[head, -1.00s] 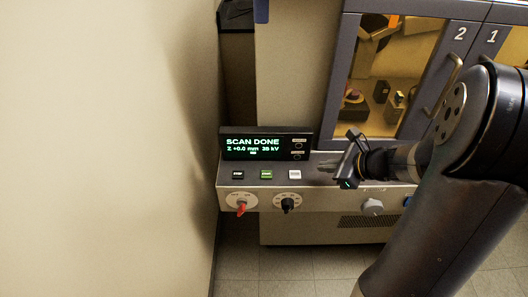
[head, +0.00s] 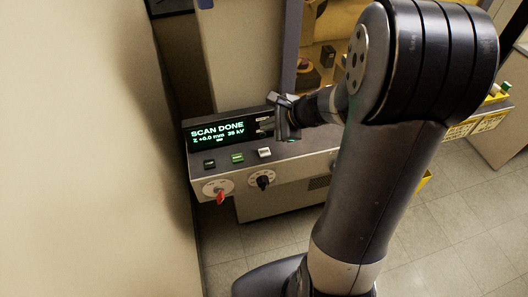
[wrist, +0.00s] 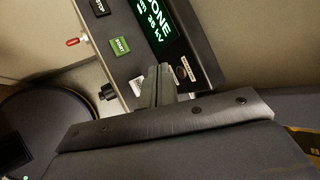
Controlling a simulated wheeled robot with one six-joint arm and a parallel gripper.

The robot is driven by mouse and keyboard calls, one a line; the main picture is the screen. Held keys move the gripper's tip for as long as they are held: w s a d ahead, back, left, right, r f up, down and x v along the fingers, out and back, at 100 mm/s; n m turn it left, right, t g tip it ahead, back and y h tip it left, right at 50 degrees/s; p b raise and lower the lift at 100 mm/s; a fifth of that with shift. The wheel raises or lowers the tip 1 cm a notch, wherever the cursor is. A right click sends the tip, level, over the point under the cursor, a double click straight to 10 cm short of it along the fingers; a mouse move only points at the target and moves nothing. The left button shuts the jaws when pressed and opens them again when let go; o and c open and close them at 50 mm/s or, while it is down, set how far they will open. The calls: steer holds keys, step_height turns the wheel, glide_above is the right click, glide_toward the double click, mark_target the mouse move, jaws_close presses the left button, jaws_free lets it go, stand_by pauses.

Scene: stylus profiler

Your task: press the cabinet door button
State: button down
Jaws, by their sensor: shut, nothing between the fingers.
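The control panel (head: 290,160) carries a row of three buttons below a display: a black one (head: 209,163), a green one (head: 237,157) and a white one (head: 264,152). Their labels are too small to read in the head view, so I cannot tell there which is the door button. In the wrist view the black button (wrist: 100,6) reads STOP and the green button (wrist: 120,46) reads START; the fingers partly cover the area beside them. My gripper (head: 274,124) is shut and empty, above the panel, right of and behind the white button. Its fingers also show in the wrist view (wrist: 158,88).
The display (head: 217,133) reads SCAN DONE, with small controls at its right end. A red knob (head: 220,197) and a black knob (head: 263,181) stick out of the panel's front. A wall stands close on the left. Open floor (head: 440,210) lies right.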

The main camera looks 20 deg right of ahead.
mark_target(268, 153)
step_height(268, 153, down, 8)
steer(key=b, duration=0.6)
steer(key=shift+f+b, duration=0.1)
steer(key=shift+b, duration=0.2)
stand_by(1.5)
steer(key=shift+f+b, duration=0.35)
steer(key=shift+b, duration=0.05)
steer(key=shift+f+b, duration=0.4)
steer(key=shift+b, duration=0.05)
stand_by(0.5)
steer(key=shift+r, duration=0.15)
steer(key=shift+r+p, duration=0.7)
step_height(268, 153, up, 5)
steer(key=p, duration=0.4)
